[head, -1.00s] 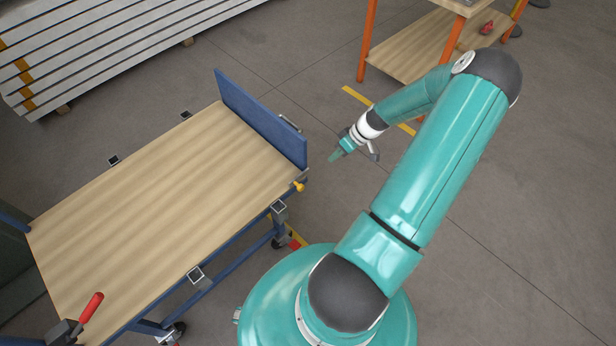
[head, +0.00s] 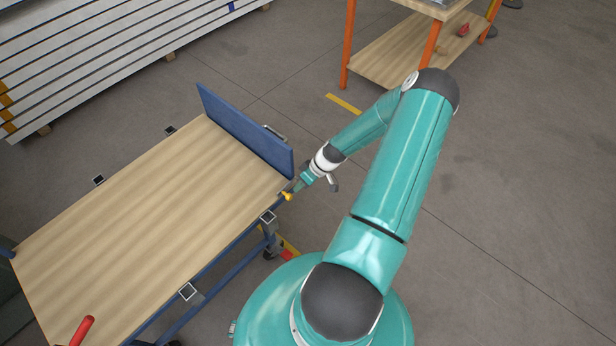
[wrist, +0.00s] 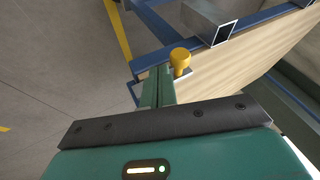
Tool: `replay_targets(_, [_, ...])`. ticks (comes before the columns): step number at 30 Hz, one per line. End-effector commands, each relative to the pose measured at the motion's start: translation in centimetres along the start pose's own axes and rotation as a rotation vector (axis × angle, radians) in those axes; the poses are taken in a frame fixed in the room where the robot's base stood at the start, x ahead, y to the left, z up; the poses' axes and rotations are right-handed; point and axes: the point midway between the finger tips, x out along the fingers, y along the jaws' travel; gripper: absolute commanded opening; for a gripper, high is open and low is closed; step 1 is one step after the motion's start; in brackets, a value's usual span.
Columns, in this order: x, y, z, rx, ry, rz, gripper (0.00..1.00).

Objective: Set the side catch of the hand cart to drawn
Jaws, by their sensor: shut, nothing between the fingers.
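The hand cart (head: 150,215) has a flat wooden deck with a blue end board (head: 245,130). Its side catch shows as a small yellow knob (head: 288,197) at the deck's near corner by the end board. In the wrist view the yellow knob (wrist: 180,60) stands on a small bracket at the blue frame. My gripper (head: 297,189) is shut and empty, its fingertips close beside the knob. In the wrist view the closed fingers (wrist: 157,88) are just left of the knob; I cannot tell whether they touch it.
Square metal sockets (head: 268,216) line the cart's side. A red-handled lever (head: 82,330) is at the cart's lower left. A workbench with orange legs (head: 435,45) stands at the back right. Stacked white panels (head: 90,60) lie at the back left. The floor at right is clear.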

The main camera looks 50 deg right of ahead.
Motion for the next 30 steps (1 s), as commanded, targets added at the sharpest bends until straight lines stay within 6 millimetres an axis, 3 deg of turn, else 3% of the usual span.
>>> replay_targets(14, [0.5, -0.8, 0.0, 0.001, 0.001, 0.000, 0.00])
replay_targets(22, [2.0, -3.9, 0.1, 0.000, -0.001, -0.003, 0.00])
replay_targets(30, [2.1, -4.2, 0.1, 0.001, -0.001, -0.005, 0.00])
